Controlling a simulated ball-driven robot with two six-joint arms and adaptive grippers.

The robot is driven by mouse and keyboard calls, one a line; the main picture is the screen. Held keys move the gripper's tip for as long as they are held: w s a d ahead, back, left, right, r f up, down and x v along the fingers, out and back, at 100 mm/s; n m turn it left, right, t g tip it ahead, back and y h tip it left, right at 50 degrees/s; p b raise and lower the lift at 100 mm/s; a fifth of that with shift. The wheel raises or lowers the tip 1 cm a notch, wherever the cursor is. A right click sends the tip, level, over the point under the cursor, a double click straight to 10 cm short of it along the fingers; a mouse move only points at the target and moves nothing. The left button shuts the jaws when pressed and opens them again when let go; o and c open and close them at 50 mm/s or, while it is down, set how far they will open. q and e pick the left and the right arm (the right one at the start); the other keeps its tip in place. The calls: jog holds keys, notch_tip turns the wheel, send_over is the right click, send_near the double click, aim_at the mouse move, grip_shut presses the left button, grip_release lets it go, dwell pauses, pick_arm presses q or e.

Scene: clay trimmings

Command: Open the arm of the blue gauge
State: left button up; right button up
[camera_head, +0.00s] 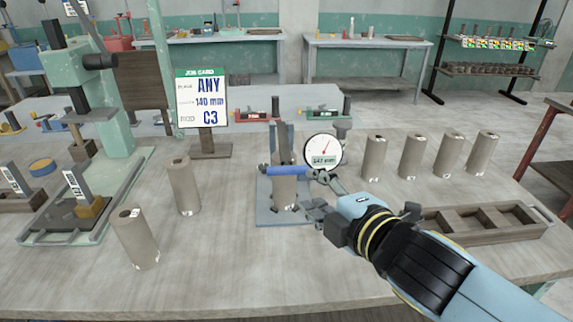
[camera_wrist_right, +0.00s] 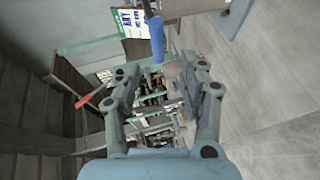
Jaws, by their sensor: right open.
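The blue gauge stands at mid-table on a blue base plate (camera_head: 264,216), with a round white dial (camera_head: 323,150) that seems to read 147 mm. Its bright blue arm (camera_head: 288,170) lies level across the front of a grey clay cylinder (camera_head: 286,194) in the gauge. My right gripper (camera_head: 317,193) is open and empty, just right of the cylinder, with its upper finger near the arm's right end. In the right wrist view the blue handle (camera_wrist_right: 157,51) hangs ahead of the gap between the open fingers (camera_wrist_right: 158,82). My left gripper is not seen.
A job card (camera_head: 201,97) stands behind left. Loose clay cylinders stand at left (camera_head: 184,186) and in a row at right (camera_head: 411,157). A wooden compartment tray (camera_head: 480,222) lies at right, beside my arm. A green press (camera_head: 112,110) is at far left. The front middle table is clear.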

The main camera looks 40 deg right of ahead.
aim_at(290, 174)
jog(key=x, duration=0.5)
jog(key=p+x, duration=0.1)
jog(key=x, duration=0.4)
jog(key=shift+w+r, duration=0.1)
jog(key=shift+w, duration=0.35)
grip_shut()
jog(key=shift+s, duration=0.1)
